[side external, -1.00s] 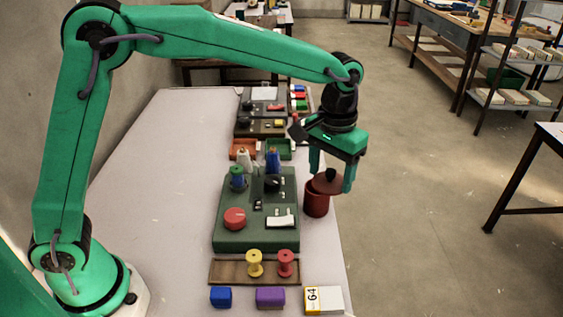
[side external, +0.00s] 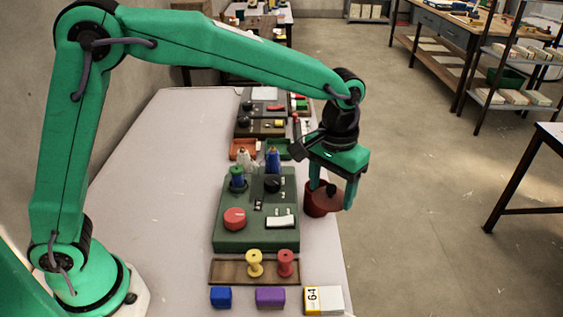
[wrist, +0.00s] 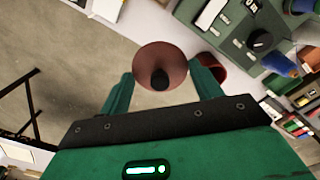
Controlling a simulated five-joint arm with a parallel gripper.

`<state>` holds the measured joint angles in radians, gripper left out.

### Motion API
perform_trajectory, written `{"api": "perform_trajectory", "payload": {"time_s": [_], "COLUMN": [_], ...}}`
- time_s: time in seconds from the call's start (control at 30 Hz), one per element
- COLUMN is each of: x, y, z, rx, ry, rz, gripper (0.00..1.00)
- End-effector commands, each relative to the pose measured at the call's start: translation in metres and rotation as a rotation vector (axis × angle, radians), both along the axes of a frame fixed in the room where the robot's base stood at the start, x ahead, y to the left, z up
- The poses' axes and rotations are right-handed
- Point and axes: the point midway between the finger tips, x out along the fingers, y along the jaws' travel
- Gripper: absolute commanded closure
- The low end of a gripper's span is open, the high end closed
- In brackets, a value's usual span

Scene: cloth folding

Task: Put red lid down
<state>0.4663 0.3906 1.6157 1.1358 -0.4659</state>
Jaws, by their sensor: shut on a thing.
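The red lid (side external: 330,200) is a dark red disc with a dark knob. My gripper (side external: 332,190) is shut on it, with a finger on either side. In the wrist view the lid (wrist: 158,58) sits between the fingertips (wrist: 163,82), its knob toward the camera. A red pot (side external: 313,206) stands near the table's right edge, partly hidden by the lid and a finger. In the wrist view the pot (wrist: 211,66) lies to the right of the lid, partly behind a finger. The lid is offset from the pot's centre; I cannot tell its height over it.
A green panel (side external: 225,212) with a red knob, switches and bobbins stands left of the pot. A wooden tray (side external: 220,272) with yellow and red spools, and blue and purple blocks, are at the front. Bare table (side external: 150,190) lies on the left; floor lies beyond the right edge.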

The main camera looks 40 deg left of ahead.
Motion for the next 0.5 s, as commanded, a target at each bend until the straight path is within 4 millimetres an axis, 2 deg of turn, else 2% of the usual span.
{"api": "perform_trajectory", "payload": {"time_s": [0.3, 0.5], "x": [-0.049, -0.065], "y": [-0.032, -0.039], "z": [-0.043, -0.057], "rx": [0.001, 0.0], "ry": [0.002, -0.001], "rz": [-0.004, 0.0], "gripper": [0.58, 0.58]}}
